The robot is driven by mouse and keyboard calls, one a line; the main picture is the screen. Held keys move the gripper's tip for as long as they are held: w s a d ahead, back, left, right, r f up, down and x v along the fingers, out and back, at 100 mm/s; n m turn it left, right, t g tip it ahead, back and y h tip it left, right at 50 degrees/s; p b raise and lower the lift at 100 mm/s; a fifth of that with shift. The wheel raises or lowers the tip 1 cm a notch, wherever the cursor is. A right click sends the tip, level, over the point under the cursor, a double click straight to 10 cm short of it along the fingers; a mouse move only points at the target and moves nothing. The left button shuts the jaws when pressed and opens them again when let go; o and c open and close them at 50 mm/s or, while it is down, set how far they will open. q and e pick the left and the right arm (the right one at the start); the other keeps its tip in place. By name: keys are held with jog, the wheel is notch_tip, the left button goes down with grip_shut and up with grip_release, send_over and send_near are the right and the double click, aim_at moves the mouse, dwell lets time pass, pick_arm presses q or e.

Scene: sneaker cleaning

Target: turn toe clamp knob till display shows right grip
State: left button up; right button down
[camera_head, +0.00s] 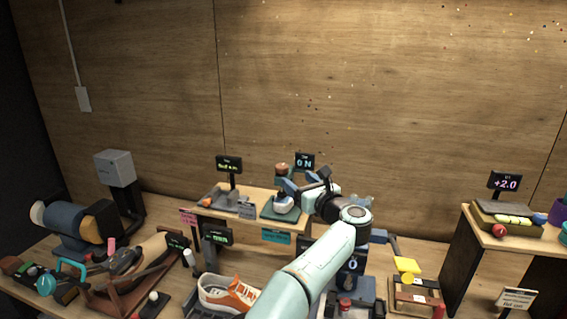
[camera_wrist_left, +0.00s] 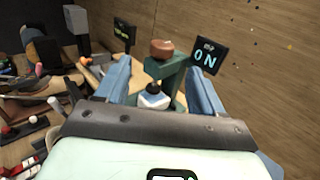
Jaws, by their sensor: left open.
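The clamp stand (camera_head: 281,211) is a green frame on the raised wooden shelf, with a brown round knob (camera_head: 282,167) on top. The knob also shows in the left wrist view (camera_wrist_left: 162,48). A small white and dark piece (camera_wrist_left: 153,98) sits under the clamp's arm. The dark display (camera_head: 305,161) behind it reads "0 N", also in the wrist view (camera_wrist_left: 207,60). My left gripper (camera_head: 301,187) is open, its blue fingers spread to either side of the stand in the wrist view. The knob appears between and beyond the fingertips, with no visible contact. My right gripper is not in view.
An orange and white sneaker (camera_head: 229,295) lies on the bench below the shelf (camera_head: 262,188). A grey tray with a dark display (camera_head: 229,163) stands left of the clamp. Several tools crowd the left bench.

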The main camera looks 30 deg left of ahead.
aim_at(284, 166)
pick_arm(q)
jog(key=p+x, duration=0.1)
jog(key=x, duration=0.4)
jog(key=p+x, duration=0.2)
jog(key=x, duration=0.3)
jog(key=shift+w+d+r+p, duration=0.15)
jog(key=shift+w+r+p, duration=0.1)
jog(key=shift+w+p, duration=0.1)
jog(key=shift+w+a+f, duration=0.2)
jog(key=shift+a+f, duration=0.05)
jog(key=shift+a, duration=0.1)
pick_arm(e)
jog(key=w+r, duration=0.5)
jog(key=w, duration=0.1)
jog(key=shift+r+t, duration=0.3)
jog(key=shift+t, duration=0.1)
pick_arm(q)
jog(key=shift+s, duration=0.1)
jog(key=c, duration=0.9)
